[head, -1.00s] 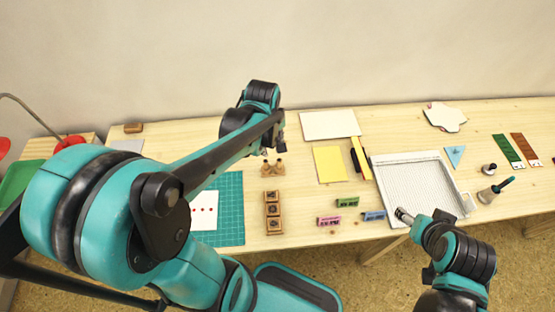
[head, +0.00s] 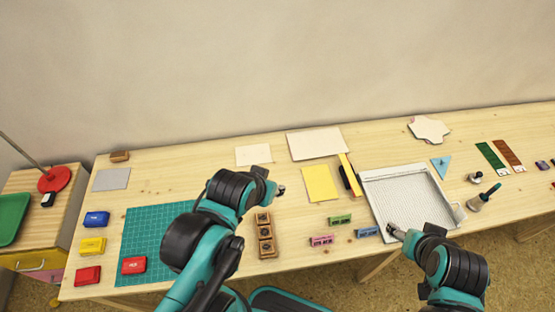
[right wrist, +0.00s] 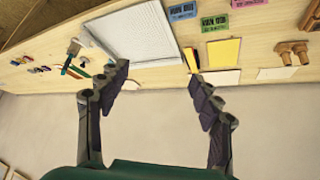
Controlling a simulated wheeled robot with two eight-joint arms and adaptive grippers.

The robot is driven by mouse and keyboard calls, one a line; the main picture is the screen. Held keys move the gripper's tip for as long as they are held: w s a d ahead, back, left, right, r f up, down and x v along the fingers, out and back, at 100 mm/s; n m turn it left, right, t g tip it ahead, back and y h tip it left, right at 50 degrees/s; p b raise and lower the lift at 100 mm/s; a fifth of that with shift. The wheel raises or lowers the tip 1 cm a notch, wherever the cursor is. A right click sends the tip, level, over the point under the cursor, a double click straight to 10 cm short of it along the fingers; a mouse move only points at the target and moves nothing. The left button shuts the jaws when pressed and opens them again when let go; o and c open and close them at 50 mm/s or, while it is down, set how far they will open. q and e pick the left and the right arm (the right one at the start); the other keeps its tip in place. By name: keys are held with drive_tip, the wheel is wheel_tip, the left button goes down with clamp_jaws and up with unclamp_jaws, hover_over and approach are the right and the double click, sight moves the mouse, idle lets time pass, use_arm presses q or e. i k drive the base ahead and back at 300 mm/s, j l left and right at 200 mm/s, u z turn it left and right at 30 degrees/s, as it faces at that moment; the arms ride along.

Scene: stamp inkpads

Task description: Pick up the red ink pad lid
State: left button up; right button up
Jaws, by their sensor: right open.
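Two red ink pad pieces show in the head view: a red block (head: 134,265) with white lettering lies on the green cutting mat (head: 150,228), and another red block (head: 88,275) lies on the bare wood to its left. I cannot tell whether either is a lid or a closed pad. My left gripper (head: 280,189) is well to the right of both, above the table beyond the wooden holder; its jaw state is unclear. My right gripper (head: 393,230) is by the front edge of the white tray, far from the red pieces. In the right wrist view its jaws (right wrist: 160,105) are open and empty.
Blue (head: 96,219) and yellow (head: 92,245) ink pads stand in line behind the left red one. The wooden holder (head: 265,250) and the white tray (head: 368,205) stand farther right. My left arm covers the mat's right part. A side cabinet (head: 48,245) adjoins the table's left end.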

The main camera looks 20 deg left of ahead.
sight(134, 265)
drive_tip(key=u, duration=3.1)
